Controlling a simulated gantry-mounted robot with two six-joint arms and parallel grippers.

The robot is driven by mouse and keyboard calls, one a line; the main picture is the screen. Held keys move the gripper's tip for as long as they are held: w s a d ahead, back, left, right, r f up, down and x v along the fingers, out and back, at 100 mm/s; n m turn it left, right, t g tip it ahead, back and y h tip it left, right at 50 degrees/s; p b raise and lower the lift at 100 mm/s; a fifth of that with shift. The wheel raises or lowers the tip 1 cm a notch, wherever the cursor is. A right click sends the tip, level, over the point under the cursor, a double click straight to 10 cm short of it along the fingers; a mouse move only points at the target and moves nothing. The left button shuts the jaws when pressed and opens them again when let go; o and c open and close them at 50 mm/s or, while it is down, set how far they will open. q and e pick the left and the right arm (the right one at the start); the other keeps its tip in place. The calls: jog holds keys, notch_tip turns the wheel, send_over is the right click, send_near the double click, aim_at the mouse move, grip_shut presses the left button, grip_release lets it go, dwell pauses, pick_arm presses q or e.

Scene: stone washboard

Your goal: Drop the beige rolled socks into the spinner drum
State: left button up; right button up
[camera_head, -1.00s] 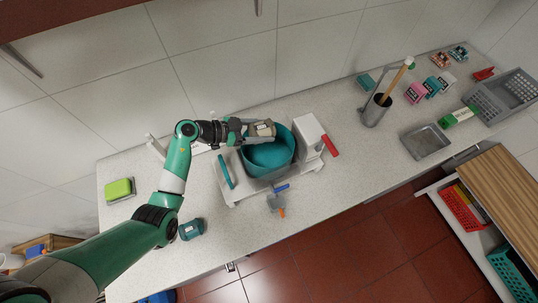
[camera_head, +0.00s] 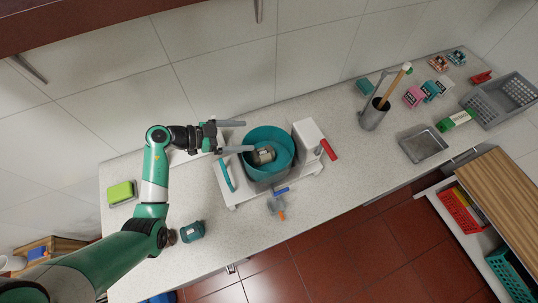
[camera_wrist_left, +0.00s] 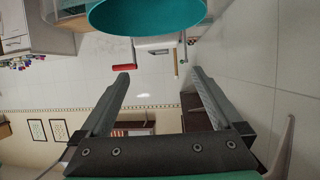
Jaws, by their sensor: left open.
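The beige rolled socks (camera_head: 262,156) lie inside the teal spinner drum (camera_head: 283,137), near its left inner wall. The drum stands open at the top on a white base on the counter. My left gripper (camera_head: 238,136) is open and empty, with its fingers spread just left of the drum and pointing toward it. In the left wrist view, the open fingers (camera_wrist_left: 158,75) show with nothing between them, and part of the teal drum (camera_wrist_left: 147,18) shows at the top. The socks do not show there. My right gripper is not in view.
A white box with a red handle (camera_head: 329,149) stands right of the drum. A green sponge (camera_head: 121,192) and a teal rolled item (camera_head: 192,231) lie at the left. A grey pot (camera_head: 374,115) and a metal tray (camera_head: 424,144) stand further right.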

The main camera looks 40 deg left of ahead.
pick_arm(q)
jog(key=v, duration=0.4)
jog(key=shift+s, duration=0.15)
dwell(0.4)
